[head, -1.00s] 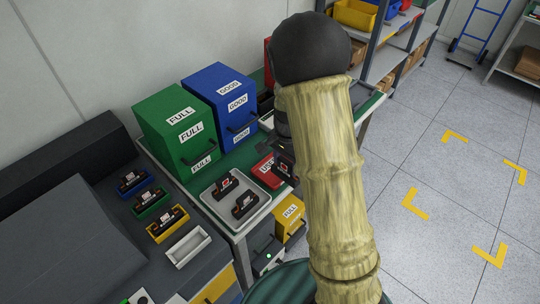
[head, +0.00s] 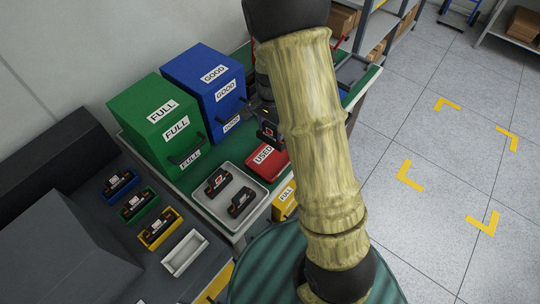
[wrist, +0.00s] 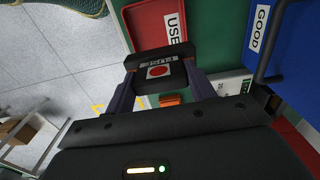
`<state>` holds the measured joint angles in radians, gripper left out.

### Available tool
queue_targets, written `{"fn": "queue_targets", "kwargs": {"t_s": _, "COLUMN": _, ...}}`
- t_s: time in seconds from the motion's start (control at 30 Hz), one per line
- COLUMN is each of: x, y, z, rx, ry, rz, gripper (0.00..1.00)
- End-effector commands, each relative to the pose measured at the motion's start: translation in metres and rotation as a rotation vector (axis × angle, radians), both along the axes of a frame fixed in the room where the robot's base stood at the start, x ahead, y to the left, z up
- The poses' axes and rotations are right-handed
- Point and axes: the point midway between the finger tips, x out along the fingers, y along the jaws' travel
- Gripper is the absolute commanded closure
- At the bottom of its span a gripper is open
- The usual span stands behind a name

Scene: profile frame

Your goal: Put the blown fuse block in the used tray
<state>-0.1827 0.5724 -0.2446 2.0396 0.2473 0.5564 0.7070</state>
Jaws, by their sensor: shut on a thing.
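My gripper (wrist: 160,66) is shut on a black fuse block (wrist: 158,73) with a "FUSE" label and a red dot. In the head view the held block (head: 268,134) shows beside my arm, near the far side of the red tray labelled "USED" (head: 262,172). My arm hides part of this area. The height of the block over the table cannot be told.
A white tray (head: 203,206) holds two fuse blocks. Blue (head: 123,184), green (head: 138,205) and yellow (head: 160,230) holders carry blocks; a white holder (head: 186,254) is empty. A green "FULL" box (head: 150,120) and blue "GOOD" box (head: 205,95) stand behind.

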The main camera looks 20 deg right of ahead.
Motion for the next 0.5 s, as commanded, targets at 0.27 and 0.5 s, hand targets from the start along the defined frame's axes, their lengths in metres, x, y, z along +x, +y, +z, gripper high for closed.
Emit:
{"fn": "queue_targets", "kwargs": {"t_s": 0.27, "x": -0.002, "y": -0.001, "z": -0.045, "rx": 0.000, "ry": 0.007, "rz": -0.002, "gripper": 0.70}}
{"fn": "queue_targets", "kwargs": {"t_s": 0.5, "x": 0.000, "y": 0.001, "z": -0.060, "rx": 0.000, "ry": 0.000, "rz": 0.001, "gripper": 0.70}}
